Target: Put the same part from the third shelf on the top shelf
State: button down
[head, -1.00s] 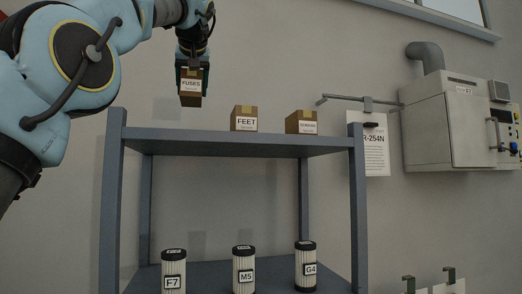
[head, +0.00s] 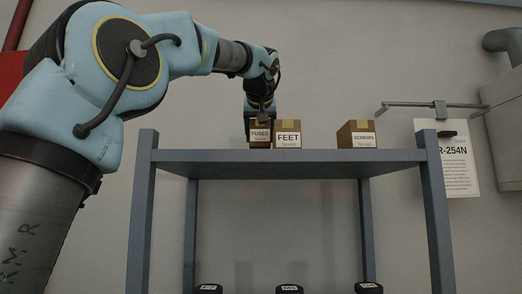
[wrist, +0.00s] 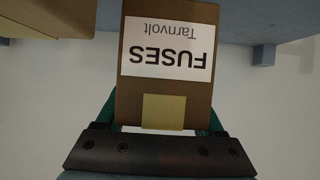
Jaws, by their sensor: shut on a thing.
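My gripper (head: 261,108) is shut on the cardboard FUSES box (head: 260,135), which has a white label and yellow tape. It is at the top shelf (head: 290,156), just left of the FEET box (head: 288,133), which appears to overlap its right edge. I cannot tell whether the FUSES box touches the shelf. In the wrist view the FUSES box (wrist: 167,85) is upside down between the fingers, its label facing the camera. The SCREWS box (head: 357,134) stands further right on the top shelf.
Black-capped filters (head: 289,289) stand on the shelf below, mostly cut off. A metal bracket arm (head: 430,105) and a posted sheet (head: 455,165) are on the wall at right. The top shelf is clear between the FEET and SCREWS boxes.

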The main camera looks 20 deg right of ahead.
aim_at(260, 127)
jog(key=shift+f, duration=1.95)
jog(key=shift+f, duration=0.1)
grip_release()
jog(key=shift+p, duration=0.3)
jog(key=b+v, duration=0.3)
jog(key=v, duration=0.9)
